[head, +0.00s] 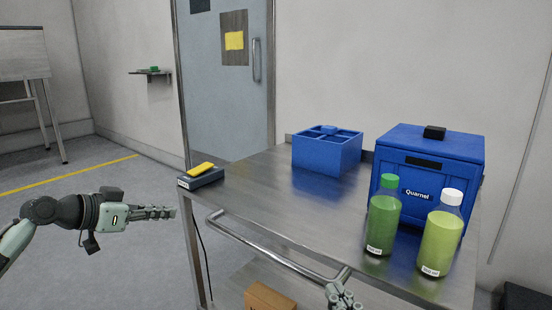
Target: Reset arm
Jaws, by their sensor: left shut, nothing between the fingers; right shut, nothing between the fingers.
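My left gripper (160,212) is stretched out level from the left, beside the left end of the metal table (240,219). Its fingers are shut and empty, and it is apart from the table. My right gripper (343,296) shows at the bottom edge of the view, in front of the table's front rail. Its fingers are shut and nothing is seen between them. The rest of the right arm is out of view.
On the table stand a blue divided box (326,155), a blue Quarnel box (430,160), a green bottle (384,215), a yellow-green bottle (440,235) and a dark device with a yellow top (201,175). A front rail (270,243) juts out. A cardboard box (268,298) sits below.

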